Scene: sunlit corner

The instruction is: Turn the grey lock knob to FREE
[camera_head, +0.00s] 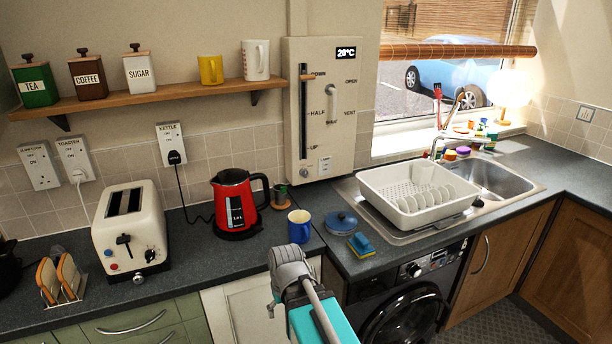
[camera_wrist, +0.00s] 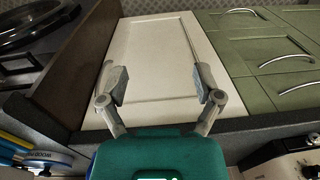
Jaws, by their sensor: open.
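A cream wall panel (camera_head: 345,70) hangs between the shelf and the window. A small grey round knob (camera_head: 303,169) sits at its lower left, under a dark slot; it looks like the lock knob. Its setting is too small to read. A small label plate (camera_head: 324,166) is just right of it. A pale upright handle (camera_head: 331,103) sits higher up, by the words OPEN and VENT. My gripper (camera_wrist: 160,88) is open and empty in the wrist view, fingers apart above a white cupboard door. In the head view my arm is low in front, well away from the panel.
The white dish rack (camera_head: 418,190) is to the right.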

